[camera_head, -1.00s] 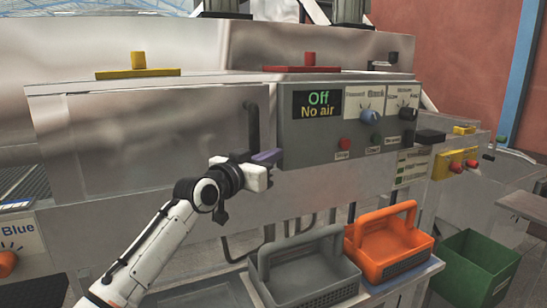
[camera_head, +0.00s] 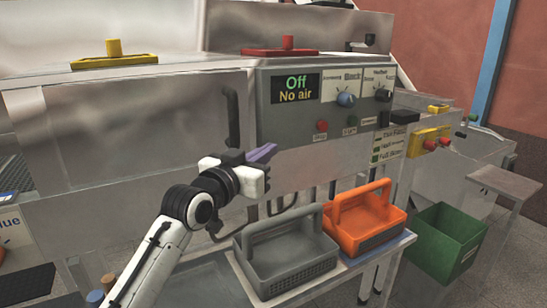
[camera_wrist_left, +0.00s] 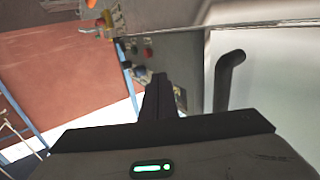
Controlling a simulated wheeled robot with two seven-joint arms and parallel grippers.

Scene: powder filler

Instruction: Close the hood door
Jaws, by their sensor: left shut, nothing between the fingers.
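The hood door (camera_head: 140,130) is a smooth metal panel on the front of the machine, left of the control panel. Its black vertical handle (camera_head: 232,118) is at the door's right edge. I cannot tell whether the door is fully closed. My left gripper (camera_head: 264,153) is shut and empty, with its purplish fingers in front of the machine, below and right of the handle. In the left wrist view, the handle (camera_wrist_left: 228,80) stands right of the dark fingers (camera_wrist_left: 158,98), apart from them in the picture, with the door (camera_wrist_left: 280,75) behind it. My right gripper is not in view.
The grey control panel (camera_head: 290,120) reads "Off, No air". Below it, a grey caddy (camera_head: 290,262) and an orange caddy (camera_head: 372,230) stand on a shelf. A green bin (camera_head: 445,240) stands at the right. Yellow (camera_head: 100,62) and red (camera_head: 282,52) knobbed plates sit on top.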

